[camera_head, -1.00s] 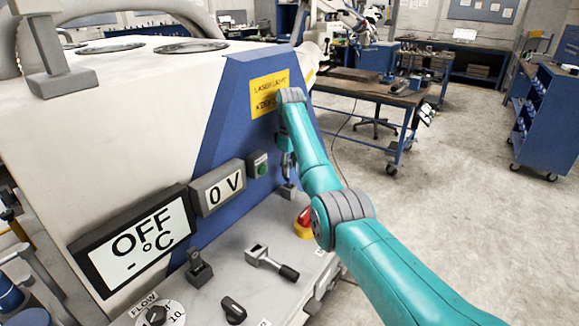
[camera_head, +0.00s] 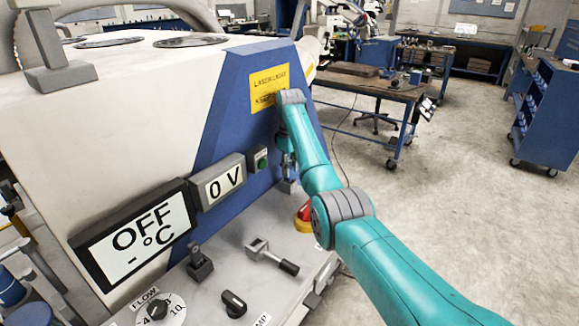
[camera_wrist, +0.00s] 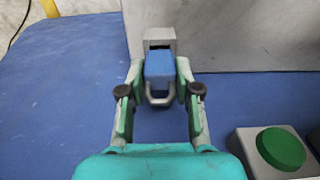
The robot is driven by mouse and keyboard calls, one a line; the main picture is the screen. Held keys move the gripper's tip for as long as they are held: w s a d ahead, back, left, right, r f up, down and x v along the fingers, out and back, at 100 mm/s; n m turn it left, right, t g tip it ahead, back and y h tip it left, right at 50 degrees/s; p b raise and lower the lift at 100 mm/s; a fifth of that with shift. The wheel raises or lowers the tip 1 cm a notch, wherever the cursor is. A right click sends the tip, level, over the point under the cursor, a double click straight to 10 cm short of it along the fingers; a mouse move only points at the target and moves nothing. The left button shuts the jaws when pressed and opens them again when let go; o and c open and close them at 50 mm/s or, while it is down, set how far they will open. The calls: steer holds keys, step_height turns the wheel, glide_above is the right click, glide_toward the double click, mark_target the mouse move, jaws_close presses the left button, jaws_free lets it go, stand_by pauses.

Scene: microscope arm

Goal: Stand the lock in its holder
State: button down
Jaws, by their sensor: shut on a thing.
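The lock (camera_wrist: 158,68) has a blue body and a grey metal shackle that points toward me in the wrist view. My gripper (camera_wrist: 160,82) is shut on the lock's body, one finger on each side. A grey block with a dark slot, which looks like the holder (camera_wrist: 161,36), is right beyond the lock's far end. I cannot tell whether the lock's end is inside the slot or just in front of it. In the head view, my gripper (camera_head: 287,160) is small and partly hidden by my arm, just above the grey holder (camera_head: 287,186); the lock is not clear there.
A green button (camera_wrist: 281,149) is right of my gripper, on the blue panel (camera_wrist: 70,75). In the head view, the red emergency knob (camera_head: 303,218), a lever (camera_head: 272,257) and a small clamp (camera_head: 199,262) stand on the machine's front ledge. Open floor lies to the right.

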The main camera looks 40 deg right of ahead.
steer(key=shift+f, duration=0.2)
steer(key=c, duration=0.7)
jaws_free()
steer(key=shift+r, duration=3.75)
